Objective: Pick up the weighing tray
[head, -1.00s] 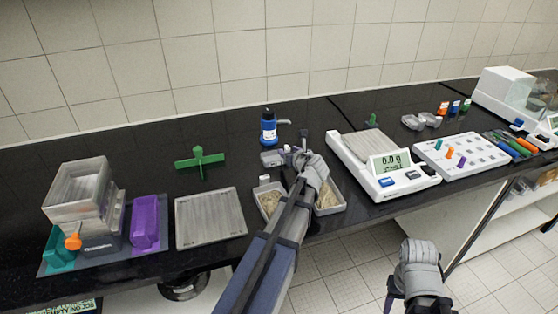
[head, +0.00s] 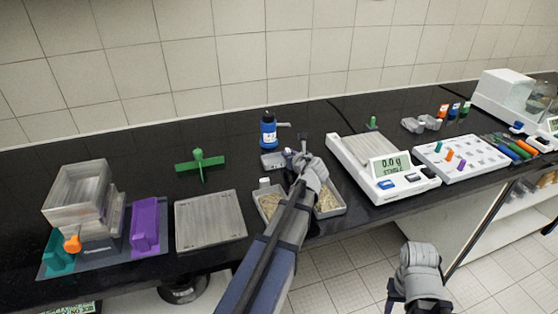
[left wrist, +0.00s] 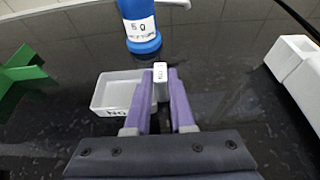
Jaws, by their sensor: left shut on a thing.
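My left gripper (left wrist: 158,95) is shut on this tab, one purple finger on each side. In the head view my left gripper (head: 298,158) partly covers that spot. I cannot tell whether the tray is clear of the bench. My right gripper (head: 392,292) hangs off the bench's front; its fingers are mostly hidden.
A blue bottle (head: 268,130) stands just behind the tray. Two sample trays (head: 330,205) sit under my left arm. A balance (head: 385,170) reading 0.0 g is to the right. A green cross-shaped part (head: 199,164), a grey plate (head: 209,221) and a sieve stack (head: 80,200) are left.

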